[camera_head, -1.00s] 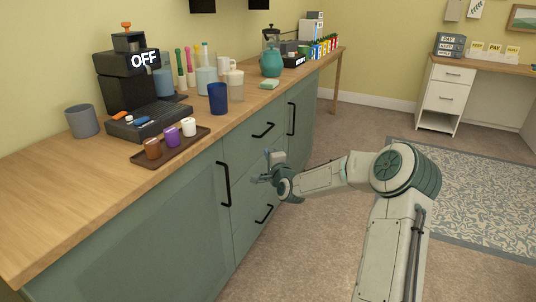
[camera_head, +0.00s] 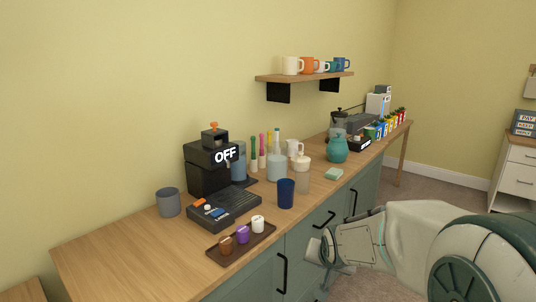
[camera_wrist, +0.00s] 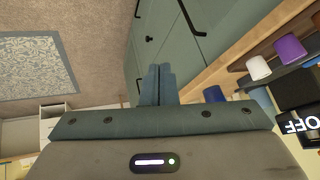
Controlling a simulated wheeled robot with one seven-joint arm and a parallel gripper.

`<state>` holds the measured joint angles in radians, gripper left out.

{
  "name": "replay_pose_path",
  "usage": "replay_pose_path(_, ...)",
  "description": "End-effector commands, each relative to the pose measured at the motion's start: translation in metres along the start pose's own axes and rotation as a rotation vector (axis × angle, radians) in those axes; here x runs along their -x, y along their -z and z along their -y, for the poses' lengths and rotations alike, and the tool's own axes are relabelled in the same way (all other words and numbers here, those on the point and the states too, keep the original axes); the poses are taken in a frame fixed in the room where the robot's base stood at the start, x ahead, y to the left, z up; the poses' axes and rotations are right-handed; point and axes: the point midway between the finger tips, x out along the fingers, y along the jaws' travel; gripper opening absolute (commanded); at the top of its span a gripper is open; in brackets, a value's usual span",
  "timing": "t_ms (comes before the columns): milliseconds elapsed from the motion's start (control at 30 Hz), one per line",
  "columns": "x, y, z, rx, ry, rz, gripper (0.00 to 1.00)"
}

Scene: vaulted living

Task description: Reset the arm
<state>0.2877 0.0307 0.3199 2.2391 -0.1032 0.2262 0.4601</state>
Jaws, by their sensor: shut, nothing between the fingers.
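My arm reaches in from the lower right of the head view. My gripper (camera_head: 326,268) is in front of the green cabinet (camera_head: 262,281), below the countertop edge, and partly hidden by my own wrist. In the wrist view my gripper (camera_wrist: 158,70) shows its two fingers side by side and closed, with nothing between them. The fingers point toward the cabinet front with its black handles.
The wooden counter (camera_head: 120,245) holds a coffee machine (camera_head: 208,168) marked OFF, a dark tray (camera_head: 222,257) with three small cups, a blue cup (camera_head: 286,193) and a teal pot (camera_head: 337,149). A wall shelf (camera_head: 305,78) holds several mugs. Carpeted floor lies right of the cabinet.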

Motion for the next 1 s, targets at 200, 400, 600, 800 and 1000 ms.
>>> replay_pose_path(200, 0.119, -0.024, -0.016, 0.152, -0.097, 0.14, 0.0)
replay_pose_path(400, 0.201, -0.06, -0.031, 0.253, -0.108, 0.283, 0.0)
replay_pose_path(600, 0.241, -0.087, -0.04, 0.307, -0.084, 0.375, 0.0)
replay_pose_path(800, 0.246, -0.095, -0.042, 0.32, -0.077, 0.398, 0.0)
replay_pose_path(1000, 0.246, -0.094, -0.042, 0.318, -0.077, 0.396, 0.0)
